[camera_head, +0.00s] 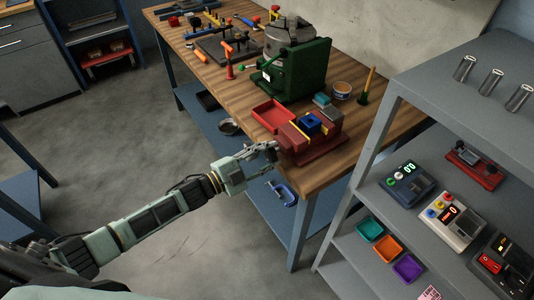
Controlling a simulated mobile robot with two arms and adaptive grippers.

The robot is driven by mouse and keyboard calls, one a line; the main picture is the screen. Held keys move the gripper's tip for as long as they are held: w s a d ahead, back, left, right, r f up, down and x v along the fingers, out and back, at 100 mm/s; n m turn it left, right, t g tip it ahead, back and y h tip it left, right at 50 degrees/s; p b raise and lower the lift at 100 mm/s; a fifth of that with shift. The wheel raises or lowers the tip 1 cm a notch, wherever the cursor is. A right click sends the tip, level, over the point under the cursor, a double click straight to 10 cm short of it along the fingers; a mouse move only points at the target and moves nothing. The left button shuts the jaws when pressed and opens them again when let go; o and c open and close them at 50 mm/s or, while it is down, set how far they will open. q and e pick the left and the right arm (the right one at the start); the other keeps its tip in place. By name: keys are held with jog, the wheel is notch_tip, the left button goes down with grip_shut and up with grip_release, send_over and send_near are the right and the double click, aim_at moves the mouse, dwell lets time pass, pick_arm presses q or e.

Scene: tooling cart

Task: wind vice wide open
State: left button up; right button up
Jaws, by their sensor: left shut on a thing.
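The red vice (322,148) sits at the near end of the wooden bench. A blue block (310,124) shows between its jaws, next to a yellow part. I cannot tell how far apart the jaws stand. My left gripper (268,152) reaches in from the lower left, at the vice's left end, at the height of its screw. It is shut on the vice handle, which is mostly hidden by the fingers. My right gripper is not in view.
A red tray (273,115) lies beside the vice, with a green machine (298,70) behind it. A tin (342,90) and a green-based brush (366,86) stand farther right. A grey shelf unit (452,120) closes off the right. Floor at left is open.

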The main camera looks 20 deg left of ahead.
pick_arm(q)
jog(key=shift+s+d+f+n, duration=0.1)
jog(key=shift+f+n, duration=0.05)
jog(key=shift+n, duration=0.85)
jog(key=o, duration=0.8)
jog(key=shift+d, duration=0.1)
jog(key=o, duration=0.3)
jog(key=shift+d, duration=0.1)
jog(key=shift+a, duration=0.25)
jog(key=v, duration=1.1)
jog(key=shift+s+a, duration=0.2)
jog(key=shift+s, duration=0.05)
